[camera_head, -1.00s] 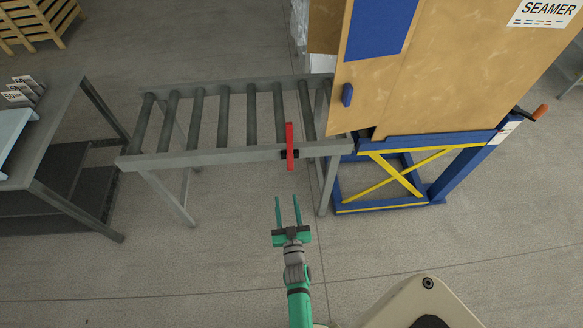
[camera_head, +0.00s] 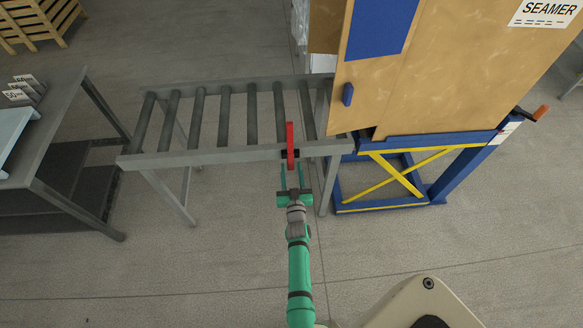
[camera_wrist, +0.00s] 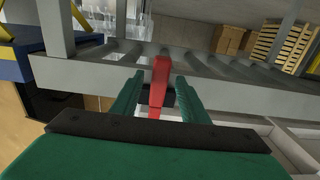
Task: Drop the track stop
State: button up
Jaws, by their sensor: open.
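The track stop is a red bar (camera_head: 290,146) on a dark pivot at the near rail of the roller conveyor (camera_head: 222,156). It stands upright, rising above the rail near the conveyor's right end. My gripper (camera_head: 291,168) is open in front of the rail, just below the red bar in the head view. In the wrist view the red bar (camera_wrist: 159,88) shows between the two green fingers (camera_wrist: 157,95), with a gap on each side. I cannot tell how deep the fingertips reach around it.
The seamer (camera_head: 440,70), a tan cabinet on a blue base with a yellow cross brace, stands right of the conveyor. A grey table (camera_head: 50,150) with number cards is at the left. The floor in front of the conveyor is clear.

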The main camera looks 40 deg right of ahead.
jog(key=shift+w+d, duration=0.3)
jog(key=shift+w, duration=0.35)
jog(key=shift+c, duration=0.6)
grip_shut()
